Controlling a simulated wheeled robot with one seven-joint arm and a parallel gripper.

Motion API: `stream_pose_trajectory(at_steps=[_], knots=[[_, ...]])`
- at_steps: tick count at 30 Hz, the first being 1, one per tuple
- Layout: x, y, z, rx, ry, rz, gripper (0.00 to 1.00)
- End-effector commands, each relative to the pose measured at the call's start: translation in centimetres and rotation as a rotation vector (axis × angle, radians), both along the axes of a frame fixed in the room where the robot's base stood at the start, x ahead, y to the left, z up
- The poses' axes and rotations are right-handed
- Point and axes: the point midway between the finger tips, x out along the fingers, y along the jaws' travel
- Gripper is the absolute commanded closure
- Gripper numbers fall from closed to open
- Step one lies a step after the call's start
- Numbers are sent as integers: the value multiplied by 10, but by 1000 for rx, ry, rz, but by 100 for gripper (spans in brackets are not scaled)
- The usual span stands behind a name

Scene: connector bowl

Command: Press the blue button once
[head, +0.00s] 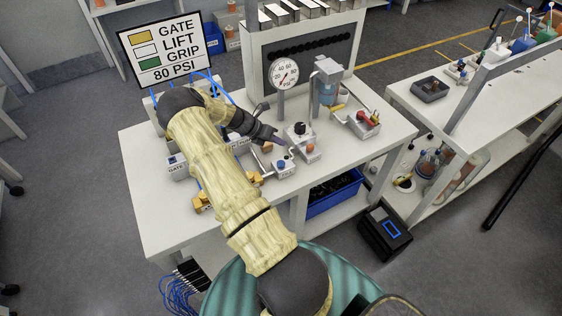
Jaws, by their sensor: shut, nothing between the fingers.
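My gripper (279,139) is shut and empty. It appears just behind and above the blue button in the head view, and I see a gap between them. My yellow-sleeved arm reaches across the bench from the front and hides part of the bench's left side.
A sign (162,48) reads GATE, LIFT, GRIP, 80 PSI. A round gauge (284,73) stands behind my gripper. A pale box with a black knob (299,129) is close to its right. Brass fittings (203,203) lie left of the arm.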

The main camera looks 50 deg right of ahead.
Motion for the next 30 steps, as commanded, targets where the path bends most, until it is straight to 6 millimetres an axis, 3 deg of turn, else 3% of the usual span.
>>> stream_pose_trajectory(at_steps=[8,24,30], knots=[[0,1,-10,0,-2,-1,100],[0,1,-73,0,-3,-2,100],[0,0,-87,1,-3,-2,100]])
